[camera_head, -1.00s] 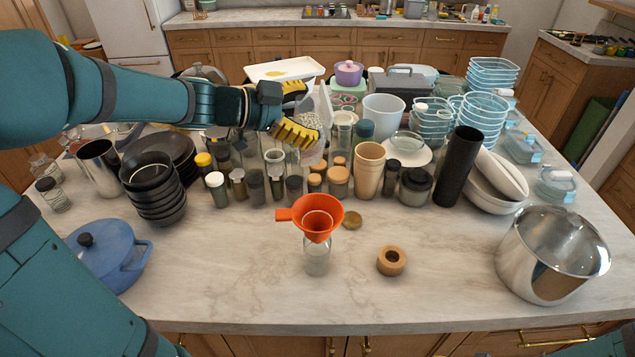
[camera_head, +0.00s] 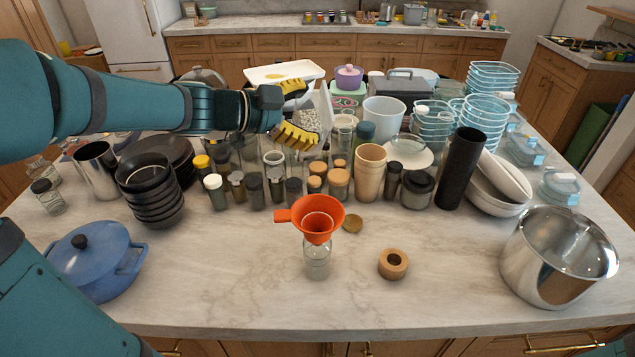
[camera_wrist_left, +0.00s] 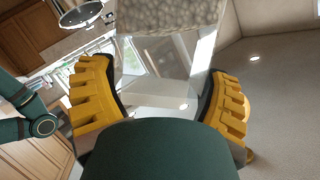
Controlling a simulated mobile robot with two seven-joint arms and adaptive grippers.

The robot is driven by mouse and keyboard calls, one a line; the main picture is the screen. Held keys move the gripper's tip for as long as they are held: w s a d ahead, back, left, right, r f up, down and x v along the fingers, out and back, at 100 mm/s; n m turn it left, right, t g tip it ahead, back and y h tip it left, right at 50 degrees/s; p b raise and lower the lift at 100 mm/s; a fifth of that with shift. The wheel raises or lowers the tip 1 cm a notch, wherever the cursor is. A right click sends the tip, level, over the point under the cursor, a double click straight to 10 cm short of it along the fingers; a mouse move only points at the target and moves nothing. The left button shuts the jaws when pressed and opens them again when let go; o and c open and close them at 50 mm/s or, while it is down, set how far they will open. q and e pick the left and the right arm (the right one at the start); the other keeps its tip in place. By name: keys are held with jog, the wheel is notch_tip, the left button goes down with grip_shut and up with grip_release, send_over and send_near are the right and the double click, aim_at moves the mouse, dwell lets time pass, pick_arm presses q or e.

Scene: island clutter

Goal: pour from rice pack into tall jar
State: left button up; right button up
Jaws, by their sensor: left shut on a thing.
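The rice pack (camera_head: 309,119) is a clear pack with pale grains inside. My left gripper (camera_head: 295,112), with yellow ribbed fingers, is shut on it and holds it above the clustered jars. In the left wrist view the clear pack (camera_wrist_left: 165,62) lies between the fingers (camera_wrist_left: 158,100), with grains at the top of the picture. A clear glass jar (camera_head: 317,264) stands upright on the counter in front, apart from the pack. An orange funnel (camera_head: 318,218) sits in its mouth and hides its rim. My right gripper is not in view.
Lidded jars, a tan cup (camera_head: 369,172) and a black cylinder (camera_head: 460,168) crowd the middle. Black bowls (camera_head: 152,190) and a blue pot (camera_head: 97,262) stand left, a steel pot (camera_head: 557,257) right. A wooden ring (camera_head: 393,264) lies beside the jar. The front counter is mostly clear.

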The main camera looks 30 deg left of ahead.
pick_arm(q)
jog(key=shift+f+m+b, duration=0.3)
jog(key=shift+f+b, duration=0.05)
jog(key=shift+b, duration=0.5)
jog(key=shift+s+t+b, duration=0.1)
jog(key=shift+t+b, duration=0.2)
jog(key=shift+b, duration=0.1)
jog(key=shift+d, duration=0.1)
jog(key=f+m+b, duration=0.1)
jog(key=b, duration=0.1)
jog(key=shift+t+b, duration=0.3)
jog(key=shift+b, duration=0.1)
jog(key=shift+s+d+b, duration=0.1)
jog(key=shift+b, duration=0.2)
jog(key=shift+m, duration=0.3)
jog(key=shift+s+d+f+m+t+y+b, duration=0.15)
jog(key=shift+f+m+t+y+b, duration=0.35)
jog(key=shift+b, duration=1.4)
